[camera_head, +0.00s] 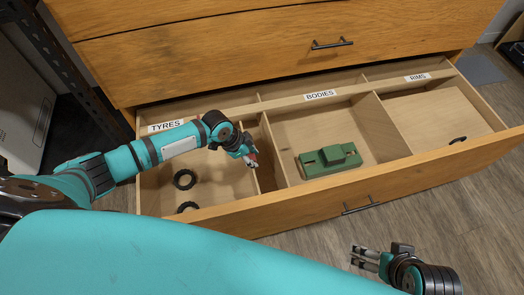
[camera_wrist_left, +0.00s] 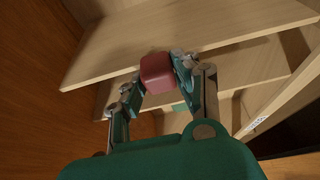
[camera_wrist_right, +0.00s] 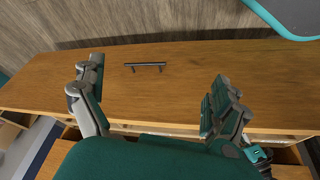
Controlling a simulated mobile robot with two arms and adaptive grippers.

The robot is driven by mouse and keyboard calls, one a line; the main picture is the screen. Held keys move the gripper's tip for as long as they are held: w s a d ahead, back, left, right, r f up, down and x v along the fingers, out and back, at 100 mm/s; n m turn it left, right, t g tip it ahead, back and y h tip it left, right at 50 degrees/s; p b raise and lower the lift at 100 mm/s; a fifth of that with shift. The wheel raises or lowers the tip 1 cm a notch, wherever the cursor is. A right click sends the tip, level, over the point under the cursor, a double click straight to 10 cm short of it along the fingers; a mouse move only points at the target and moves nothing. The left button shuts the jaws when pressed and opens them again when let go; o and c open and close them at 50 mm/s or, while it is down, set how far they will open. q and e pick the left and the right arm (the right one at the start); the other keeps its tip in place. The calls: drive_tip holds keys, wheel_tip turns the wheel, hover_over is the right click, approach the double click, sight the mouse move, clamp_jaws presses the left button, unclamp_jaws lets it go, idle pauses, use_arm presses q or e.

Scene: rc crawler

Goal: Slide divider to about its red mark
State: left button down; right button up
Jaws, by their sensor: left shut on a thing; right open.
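The open drawer has a wooden divider (camera_head: 266,172) between the TYRES and BODIES compartments and another divider (camera_head: 378,125) between BODIES and RIMS. My left gripper (camera_head: 250,158) is down beside the left divider, at the right side of the TYRES compartment. It is shut on a small red block (camera_wrist_left: 157,72), which shows between its fingertips in the left wrist view. Whether the block is joined to the divider is hidden. My right gripper (camera_head: 360,258) is open and empty, outside the drawer in front of its face.
Black tyres (camera_head: 185,179) lie in the TYRES compartment. A green body (camera_head: 330,160) lies in BODIES, and a small dark piece (camera_head: 458,140) is at the front of RIMS. The drawer front has a dark handle (camera_head: 361,206). A closed drawer (camera_head: 220,55) overhangs the back.

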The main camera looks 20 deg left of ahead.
use_arm(q)
drive_tip(key=s+a+p, duration=0.3)
drive_tip(key=s+a, duration=0.5)
drive_tip(key=a, duration=0.4)
use_arm(e)
wheel_tip(320, 180, down, 4)
drive_tip(key=shift+r+g, duration=0.1)
drive_tip(key=shift+g, duration=0.5)
use_arm(q)
drive_tip(key=shift+s, duration=0.1)
drive_tip(key=c, duration=1)
unclamp_jaws()
drive_tip(key=shift+o, duration=0.2)
drive_tip(key=shift+a, duration=0.1)
drive_tip(key=v, duration=1.2)
